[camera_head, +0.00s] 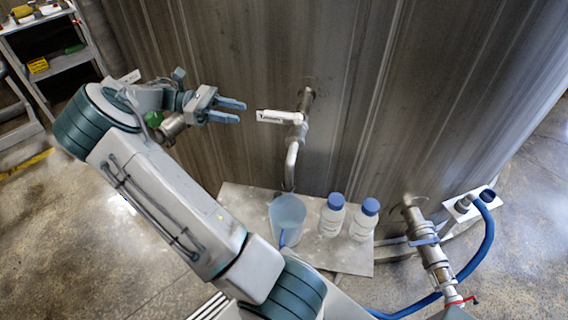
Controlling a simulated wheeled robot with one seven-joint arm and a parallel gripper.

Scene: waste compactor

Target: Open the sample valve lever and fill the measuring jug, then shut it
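The sample valve lever (277,117) is a pale labelled handle on a metal pipe that comes out of the tank wall. It points left, roughly level. A bent spout (290,165) runs down from the valve. The measuring jug (288,213), translucent and bluish, stands under the spout on a grey shelf (345,262); I cannot make out how much liquid it holds. My gripper (243,111) is open and empty, to the left of the lever's free end, with its two blue fingers pointing right toward it. A small gap seems to show between them.
Two white bottles with blue caps, one nearer the jug (332,215) and one further right (364,220), stand on the shelf. A lower pipe valve (432,258) and a blue hose (483,250) lie at right. A shelf rack (60,62) stands at the far left.

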